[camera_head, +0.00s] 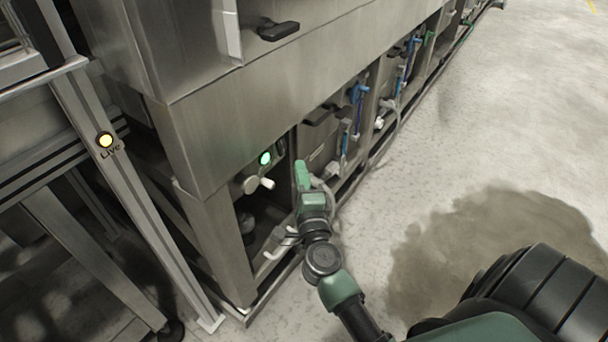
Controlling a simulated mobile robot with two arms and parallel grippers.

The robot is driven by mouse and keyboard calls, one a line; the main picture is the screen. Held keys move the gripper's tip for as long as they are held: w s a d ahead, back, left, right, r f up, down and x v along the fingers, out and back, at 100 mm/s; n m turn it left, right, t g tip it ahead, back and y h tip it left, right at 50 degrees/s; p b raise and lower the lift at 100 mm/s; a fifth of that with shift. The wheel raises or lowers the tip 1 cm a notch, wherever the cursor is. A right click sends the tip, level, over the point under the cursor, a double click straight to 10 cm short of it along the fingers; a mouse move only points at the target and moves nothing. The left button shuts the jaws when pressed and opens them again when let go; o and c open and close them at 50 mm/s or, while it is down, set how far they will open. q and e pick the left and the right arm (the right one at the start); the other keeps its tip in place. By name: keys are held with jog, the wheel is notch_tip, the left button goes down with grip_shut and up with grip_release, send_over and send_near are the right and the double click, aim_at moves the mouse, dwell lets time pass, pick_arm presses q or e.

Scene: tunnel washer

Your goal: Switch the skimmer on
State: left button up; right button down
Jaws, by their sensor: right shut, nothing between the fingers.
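A green-lit round lamp (265,158) shows in an open bay low on the steel machine. Just below it is a pale rotary switch or valve with a stubby handle (266,183). I cannot read any label, so I cannot tell for sure which part belongs to the skimmer. My right gripper (302,168) is shut and empty, just right of the lamp and handle, in front of the bay's right edge. It looks apart from the handle. My left gripper is not in view.
The steel machine housing (240,110) overhangs the bay. A metal frame with a yellow lit button (104,140) stands at left. Blue-handled valves and hoses (357,92) run along the machine's lower side. A dark wet patch (490,240) lies on the otherwise open floor at right.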

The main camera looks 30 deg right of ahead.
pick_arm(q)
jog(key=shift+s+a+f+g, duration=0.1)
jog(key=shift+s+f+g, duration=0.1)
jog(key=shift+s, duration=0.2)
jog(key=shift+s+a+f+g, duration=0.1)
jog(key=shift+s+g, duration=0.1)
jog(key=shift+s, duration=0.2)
pick_arm(e)
jog(key=shift+s+a+r, duration=0.1)
jog(key=shift+s+a, duration=0.15)
jog(key=shift+s, duration=0.35)
jog(key=shift+s+a+r, duration=0.1)
jog(key=shift+s+a, duration=0.15)
jog(key=shift+s, duration=0.35)
